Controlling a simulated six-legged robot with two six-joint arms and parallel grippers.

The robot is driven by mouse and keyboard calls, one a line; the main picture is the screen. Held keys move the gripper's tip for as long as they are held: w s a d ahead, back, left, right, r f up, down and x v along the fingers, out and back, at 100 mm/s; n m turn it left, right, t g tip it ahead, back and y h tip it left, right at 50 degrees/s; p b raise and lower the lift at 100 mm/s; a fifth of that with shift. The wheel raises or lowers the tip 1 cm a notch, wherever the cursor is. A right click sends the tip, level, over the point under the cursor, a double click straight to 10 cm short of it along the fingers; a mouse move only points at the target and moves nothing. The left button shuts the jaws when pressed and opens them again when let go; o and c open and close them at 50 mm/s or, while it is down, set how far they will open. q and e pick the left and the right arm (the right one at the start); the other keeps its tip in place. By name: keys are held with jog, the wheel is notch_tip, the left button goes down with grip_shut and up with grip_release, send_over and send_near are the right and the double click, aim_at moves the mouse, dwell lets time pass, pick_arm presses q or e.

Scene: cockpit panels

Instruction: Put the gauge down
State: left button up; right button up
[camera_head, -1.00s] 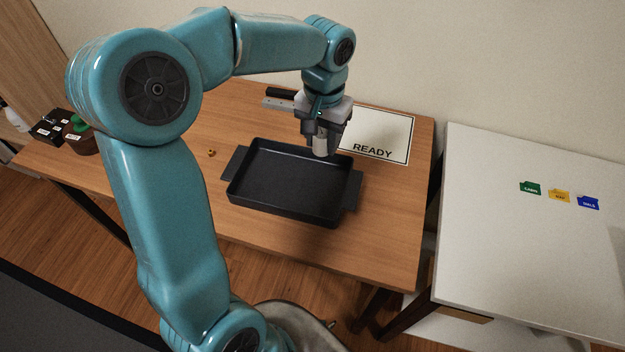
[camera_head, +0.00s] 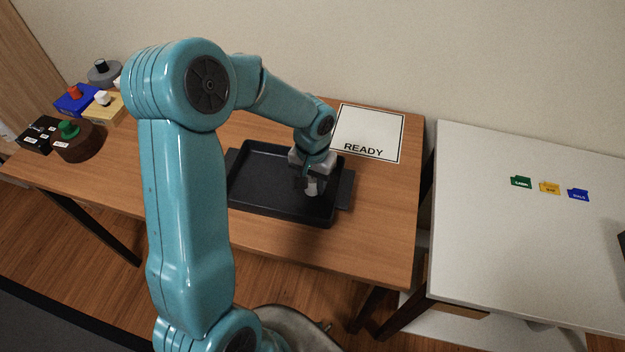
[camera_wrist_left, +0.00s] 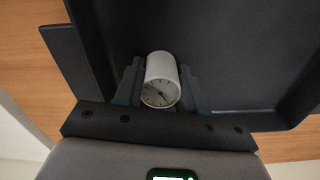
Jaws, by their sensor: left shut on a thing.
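The gauge (camera_wrist_left: 161,80) is a short white cylinder with a dial face, held between the two fingers of my left gripper (camera_wrist_left: 160,88) in the left wrist view. In the head view the gauge (camera_head: 311,187) shows as a pale shape under my left gripper (camera_head: 310,180). The gripper is shut on it, over the right part of a black tray (camera_head: 262,205) with side handles. I cannot tell whether the gauge touches the tray floor. The rest of the tray is empty. My right gripper is not in view.
A white sheet marked READY (camera_head: 368,133) lies behind the tray on the wooden table (camera_head: 385,225). Several coloured blocks with knobs stand at the left, among them a blue one (camera_head: 76,100) and a dark round one (camera_head: 80,143). A white table (camera_head: 520,250) at the right carries coloured labels (camera_head: 549,188).

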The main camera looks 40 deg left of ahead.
pick_arm(q)
jog(key=shift+f, duration=0.2)
jog(key=o, duration=1.1)
jog(key=shift+c, duration=0.2)
